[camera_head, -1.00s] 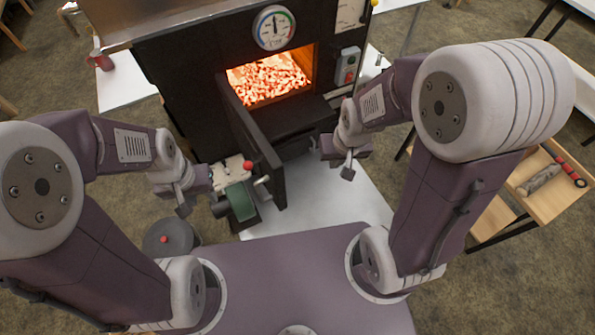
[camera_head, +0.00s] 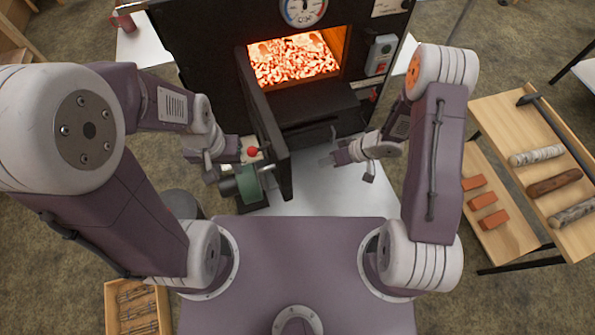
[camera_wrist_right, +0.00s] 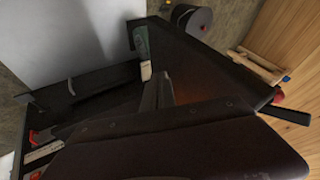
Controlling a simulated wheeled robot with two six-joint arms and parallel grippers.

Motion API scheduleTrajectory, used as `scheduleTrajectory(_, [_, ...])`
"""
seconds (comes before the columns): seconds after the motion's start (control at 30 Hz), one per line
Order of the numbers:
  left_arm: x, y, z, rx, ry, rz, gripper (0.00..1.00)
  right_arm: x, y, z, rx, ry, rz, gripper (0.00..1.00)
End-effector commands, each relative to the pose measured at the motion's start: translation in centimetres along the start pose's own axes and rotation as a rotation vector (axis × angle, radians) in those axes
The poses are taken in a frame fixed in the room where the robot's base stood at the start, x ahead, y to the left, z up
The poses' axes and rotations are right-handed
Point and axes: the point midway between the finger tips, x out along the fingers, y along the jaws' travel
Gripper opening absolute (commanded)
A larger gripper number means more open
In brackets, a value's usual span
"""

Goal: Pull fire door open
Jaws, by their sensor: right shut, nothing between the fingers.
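The black fire door (camera_head: 264,125) stands swung outward on the left side of the glowing firebox opening (camera_head: 295,62). A short pale handle-like bar (camera_head: 267,168) shows near its lower outer end. My left gripper (camera_head: 210,177) is left of the door, beside a green device (camera_head: 243,183); its fingers are too small to read. My right gripper (camera_head: 327,160) is shut and empty, to the right of the door and apart from it, in front of the evaporator (camera_head: 200,50). In the right wrist view, the shut fingers (camera_wrist_right: 158,92) point toward dark panels; which panel is the door is unclear.
A wooden table (camera_head: 535,130) with logs and a tool stands at the right, with bricks (camera_head: 485,200) on a lower shelf. A wooden crate (camera_head: 137,308) is at lower left. A pale floor plate (camera_head: 340,195) lies clear before the evaporator.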

Motion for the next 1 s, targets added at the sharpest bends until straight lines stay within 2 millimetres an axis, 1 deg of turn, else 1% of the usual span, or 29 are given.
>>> scheduleTrajectory(0.07, [0.1,0.0,0.0,0.0,0.0,0.0,0.36,0.3,0.0,0.0,-0.001,-0.001,0.0,0.0])
scheduleTrajectory(0.17, [0.4,0.0,0.0,0.0,0.0,0.0,0.36,1.7,-0.1,0.1,-0.003,-0.003,0.0,0.0])
scheduleTrajectory(0.5, [1.1,0.0,0.1,0.0,0.0,0.0,0.36,9.0,0.1,0.1,-0.003,-0.003,0.0,0.0])
scheduleTrajectory(0.57, [1.1,0.0,0.1,0.0,0.0,0.0,0.36,10.2,0.0,0.1,-0.004,-0.003,0.001,0.0])
scheduleTrajectory(0.63, [0.6,0.0,0.1,0.0,0.0,0.0,0.36,10.5,-1.3,-0.1,-0.004,-0.003,0.0,0.0])
scheduleTrajectory(0.73, [0.4,0.0,0.0,0.0,0.0,0.0,0.36,11.2,-2.5,-0.1,-0.004,-0.003,0.001,0.0])
scheduleTrajectory(0.83, [0.3,0.0,0.0,0.0,0.0,0.0,0.36,11.6,-3.2,-0.1,-0.004,-0.002,0.003,0.0])
scheduleTrajectory(1.0, [0.2,0.0,0.0,0.0,0.0,0.0,0.36,11.8,-3.5,-0.1,-0.002,0.0,0.003,0.0])
